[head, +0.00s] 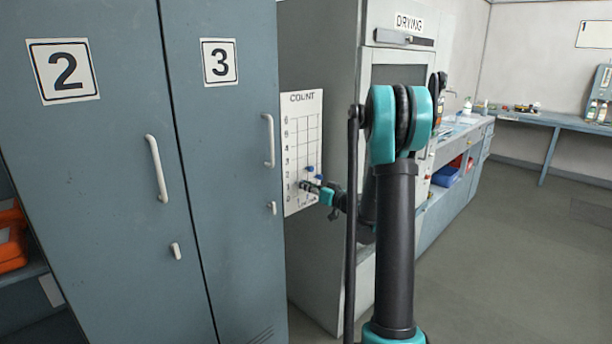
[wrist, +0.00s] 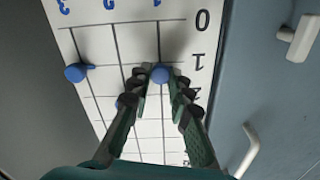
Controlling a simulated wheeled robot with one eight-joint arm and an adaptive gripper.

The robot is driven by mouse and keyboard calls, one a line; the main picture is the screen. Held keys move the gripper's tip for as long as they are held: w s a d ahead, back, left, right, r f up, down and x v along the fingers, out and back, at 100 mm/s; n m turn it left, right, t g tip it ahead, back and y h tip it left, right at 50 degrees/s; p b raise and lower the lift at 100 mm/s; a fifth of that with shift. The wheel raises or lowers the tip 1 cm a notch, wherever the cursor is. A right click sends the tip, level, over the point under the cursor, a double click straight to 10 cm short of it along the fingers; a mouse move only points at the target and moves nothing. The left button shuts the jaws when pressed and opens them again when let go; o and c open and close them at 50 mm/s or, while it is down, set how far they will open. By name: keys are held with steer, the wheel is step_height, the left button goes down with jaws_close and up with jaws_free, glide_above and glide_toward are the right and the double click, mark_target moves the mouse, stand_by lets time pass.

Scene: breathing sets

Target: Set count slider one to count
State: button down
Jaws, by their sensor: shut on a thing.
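The white count board (head: 303,130) hangs on the side of a grey cabinet, with rows numbered 0 to 6. It shows upside down in the wrist view (wrist: 140,125). My gripper (head: 308,186) is at its lower left; in the wrist view its fingertips (wrist: 160,82) are closed around the blue knob of slider one (wrist: 160,74). That knob sits near row 1, at or slightly past its line. The blue knob of slider three (wrist: 76,72) is clear, near row 1.
Blue-grey locker doors 2 (head: 95,200) and 3 (head: 225,200) stand left of the board, with protruding handles (head: 268,140). The drying cabinet (head: 400,55) is to the right. A workbench (head: 465,140) lies farther back. Open floor (head: 510,250) is at right.

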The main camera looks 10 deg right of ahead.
steer(key=shift+f, duration=0.4)
steer(key=c, duration=1.4)
jaws_free()
steer(key=shift+o, duration=0.2)
steer(key=v, duration=1.2)
